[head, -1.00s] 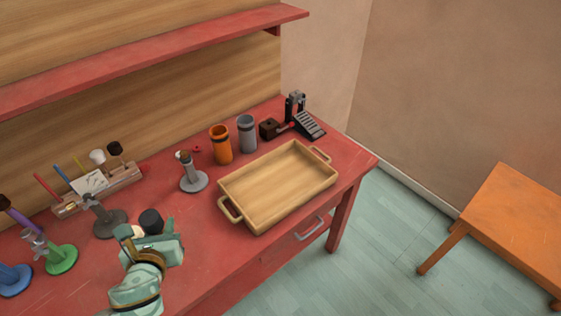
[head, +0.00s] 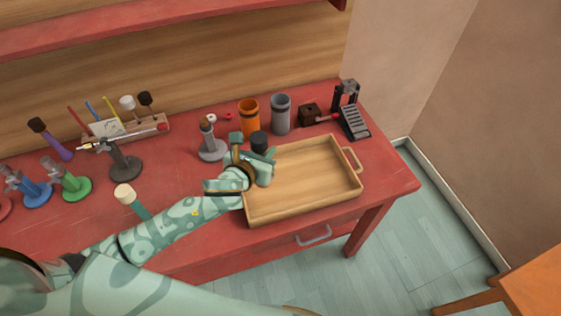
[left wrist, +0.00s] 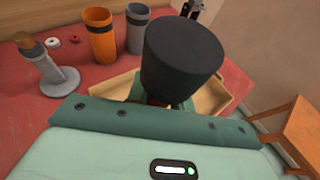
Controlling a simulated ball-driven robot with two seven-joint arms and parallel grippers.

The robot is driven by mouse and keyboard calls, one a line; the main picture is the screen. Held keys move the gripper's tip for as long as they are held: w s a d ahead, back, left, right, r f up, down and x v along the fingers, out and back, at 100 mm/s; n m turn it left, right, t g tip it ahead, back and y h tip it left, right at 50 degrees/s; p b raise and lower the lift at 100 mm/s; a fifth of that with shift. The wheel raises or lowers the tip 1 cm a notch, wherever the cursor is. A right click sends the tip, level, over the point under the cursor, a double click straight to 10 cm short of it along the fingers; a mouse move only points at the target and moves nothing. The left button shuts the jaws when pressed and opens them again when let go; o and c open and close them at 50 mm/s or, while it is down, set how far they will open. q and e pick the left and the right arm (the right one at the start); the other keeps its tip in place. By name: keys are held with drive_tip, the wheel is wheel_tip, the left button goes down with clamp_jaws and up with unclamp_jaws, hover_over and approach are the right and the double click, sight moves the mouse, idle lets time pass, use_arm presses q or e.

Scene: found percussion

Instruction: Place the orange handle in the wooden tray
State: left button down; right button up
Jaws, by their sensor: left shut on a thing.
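My left gripper (head: 250,160) is shut on a black-headed mallet (head: 259,142) over the left edge of the wooden tray (head: 315,185). In the left wrist view the black head (left wrist: 182,60) fills the upper middle, standing above the fingers. Only a small brownish bit of its handle shows under the head, so I cannot tell the handle's colour. The tray is empty where I see it; its left end is hidden by my gripper and arm. It also shows in the left wrist view (left wrist: 213,98), behind the mallet head. My right gripper is not in view.
Behind the tray stand an orange cup (head: 249,118), a grey cup (head: 280,115) and a black pedal-like device (head: 354,120). A grey stand (head: 211,148) is left of my gripper. A cream-headed mallet (head: 124,194) is near my forearm. A red shelf (head: 150,30) runs above.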

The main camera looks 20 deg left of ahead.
use_arm(q)
drive_tip(key=w+d+f+b, duration=0.1)
drive_tip(key=w+f+b, duration=0.3)
drive_tip(key=f, duration=0.5)
drive_tip(key=shift+w+d+f, duration=0.15)
drive_tip(key=shift+w+d, duration=0.15)
drive_tip(key=shift+w, duration=0.45)
drive_tip(key=shift+f, duration=0.15)
drive_tip(key=c, duration=1.2)
unclamp_jaws()
drive_tip(key=shift+c, duration=0.2)
